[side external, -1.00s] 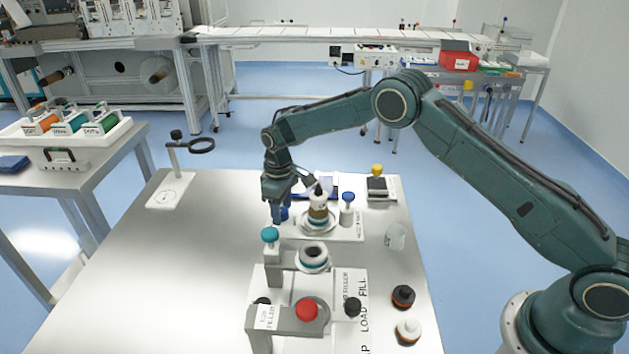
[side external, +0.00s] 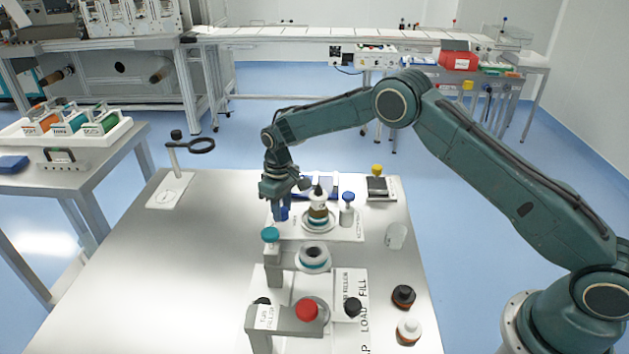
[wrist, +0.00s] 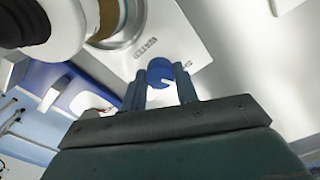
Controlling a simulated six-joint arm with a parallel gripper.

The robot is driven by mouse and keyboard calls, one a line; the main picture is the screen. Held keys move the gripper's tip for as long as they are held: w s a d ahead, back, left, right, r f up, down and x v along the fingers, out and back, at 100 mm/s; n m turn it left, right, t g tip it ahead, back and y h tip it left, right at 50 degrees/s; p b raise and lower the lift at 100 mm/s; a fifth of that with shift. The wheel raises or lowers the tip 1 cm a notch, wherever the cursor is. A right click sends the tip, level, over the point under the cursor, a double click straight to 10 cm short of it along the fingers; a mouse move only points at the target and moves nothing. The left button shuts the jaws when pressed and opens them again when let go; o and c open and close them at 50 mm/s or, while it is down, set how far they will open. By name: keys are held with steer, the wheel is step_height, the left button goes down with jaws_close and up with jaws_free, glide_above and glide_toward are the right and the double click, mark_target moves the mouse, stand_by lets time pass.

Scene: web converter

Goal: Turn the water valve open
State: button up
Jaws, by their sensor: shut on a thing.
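The water valve's blue handle (side external: 282,213) is at the left end of a white plate (side external: 345,231) on the metal table. My gripper (side external: 279,207) points down at it and is shut on it. In the wrist view the blue handle (wrist: 160,72) sits between the two dark fingertips (wrist: 161,80), with a small white mark on its face. A label that seems to read WATER is on the plate beside it. The valve's body below the handle is mostly hidden by my gripper.
A bottle with a dark tip (side external: 318,205) stands close right of my gripper, with a blue-topped post (side external: 347,208) beyond it. A teal-knobbed post (side external: 271,253) and a red button (side external: 306,310) are in front.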

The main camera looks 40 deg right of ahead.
steer(key=m, duration=1.3)
steer(key=shift+r+m, duration=0.1)
steer(key=shift+m, duration=0.3)
steer(key=o, duration=1)
step_height(320, 180, up, 14)
steer(key=shift+f, duration=0.1)
stand_by(0.3)
